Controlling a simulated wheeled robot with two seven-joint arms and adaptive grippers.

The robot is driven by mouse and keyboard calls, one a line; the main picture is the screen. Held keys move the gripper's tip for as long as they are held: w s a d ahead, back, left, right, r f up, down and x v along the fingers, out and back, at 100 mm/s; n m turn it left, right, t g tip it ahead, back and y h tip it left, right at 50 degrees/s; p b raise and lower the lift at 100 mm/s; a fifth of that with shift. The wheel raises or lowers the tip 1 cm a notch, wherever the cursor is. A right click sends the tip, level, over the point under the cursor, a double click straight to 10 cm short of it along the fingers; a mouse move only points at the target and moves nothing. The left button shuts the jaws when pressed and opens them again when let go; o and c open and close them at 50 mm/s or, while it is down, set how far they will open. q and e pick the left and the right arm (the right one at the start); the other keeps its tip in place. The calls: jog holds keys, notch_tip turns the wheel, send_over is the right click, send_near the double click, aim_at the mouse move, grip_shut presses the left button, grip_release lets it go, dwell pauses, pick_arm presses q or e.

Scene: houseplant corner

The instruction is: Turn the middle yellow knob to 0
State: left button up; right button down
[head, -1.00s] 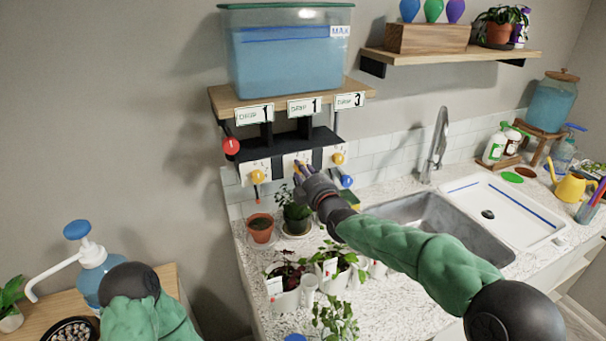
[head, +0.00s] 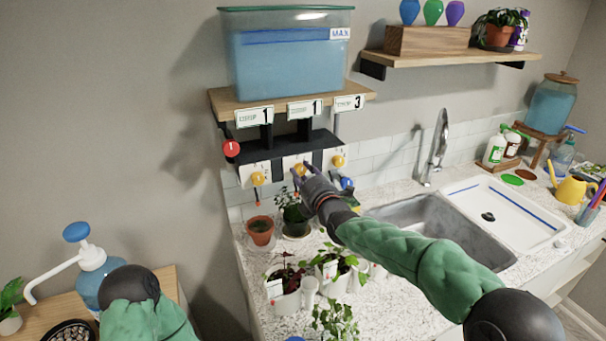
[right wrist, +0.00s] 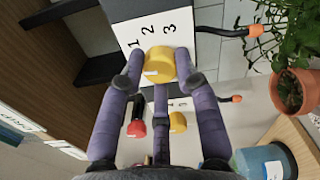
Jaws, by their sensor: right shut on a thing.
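The middle yellow knob (head: 299,171) sits on a white dial plate under the tank shelf. In the right wrist view this knob (right wrist: 159,65) lies between the fingertips, with digits 1, 2 and 3 beside it on the plate and a small white mark on its face. A 0 cannot be made out. My right gripper (head: 303,178) is shut on the knob; its fingers (right wrist: 159,72) also show in the right wrist view. The left yellow knob (head: 258,178) and right yellow knob (head: 339,161) are free. My left gripper is out of view.
A water tank (head: 290,60) stands above. Potted plants (head: 260,231) stand on the counter below, and a sink (head: 430,225) lies to the right.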

jog(key=shift+d+f+n, duration=0.1)
jog(key=shift+n, duration=0.9)
jog(key=c, duration=0.9)
grip_release()
jog(key=shift+w, duration=0.1)
jog(key=v, duration=1.2)
